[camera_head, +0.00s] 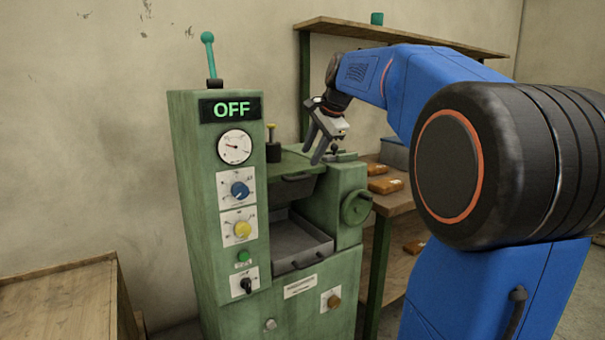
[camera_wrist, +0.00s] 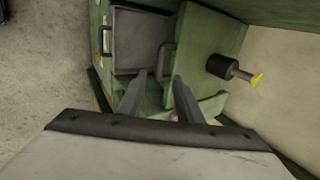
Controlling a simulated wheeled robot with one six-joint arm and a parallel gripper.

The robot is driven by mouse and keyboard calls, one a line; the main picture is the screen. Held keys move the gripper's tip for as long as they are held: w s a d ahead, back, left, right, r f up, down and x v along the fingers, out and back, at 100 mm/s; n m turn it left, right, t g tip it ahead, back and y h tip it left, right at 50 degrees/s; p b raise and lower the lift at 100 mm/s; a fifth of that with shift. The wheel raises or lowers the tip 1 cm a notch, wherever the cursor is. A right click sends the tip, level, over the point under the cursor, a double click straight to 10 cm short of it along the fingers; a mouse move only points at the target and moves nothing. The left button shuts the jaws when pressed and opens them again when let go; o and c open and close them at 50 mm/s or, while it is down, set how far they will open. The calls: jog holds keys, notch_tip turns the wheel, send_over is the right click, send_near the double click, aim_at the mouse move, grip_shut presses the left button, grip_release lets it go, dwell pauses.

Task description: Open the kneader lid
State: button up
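The kneader is a green machine (camera_head: 215,275) with an OFF display (camera_head: 230,109). Its green lid (camera_head: 290,160) lies across the top, with a dark bar handle (camera_head: 297,178) along its front edge. In the wrist view the lid (camera_wrist: 213,45) is a flat green panel, and its handle (camera_wrist: 167,62) stands at the edge beside the grey tray. My gripper (camera_head: 315,152) is above the right part of the lid, pointing down. In the wrist view its fingers (camera_wrist: 156,82) are apart with nothing between them, close to the handle but not around it.
A grey tray (camera_head: 298,240) with a front handle sits in the opening below the lid. A handwheel (camera_head: 357,207) is at the right. A black post with a yellow tip (camera_head: 272,145) stands behind the lid. A wooden shelf (camera_head: 410,38) runs along the back wall.

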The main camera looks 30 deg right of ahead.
aim_at(300, 177)
jog(key=x, duration=0.9)
jog(key=shift+w+f, duration=0.15)
jog(key=shift+f, duration=0.1)
grip_shut()
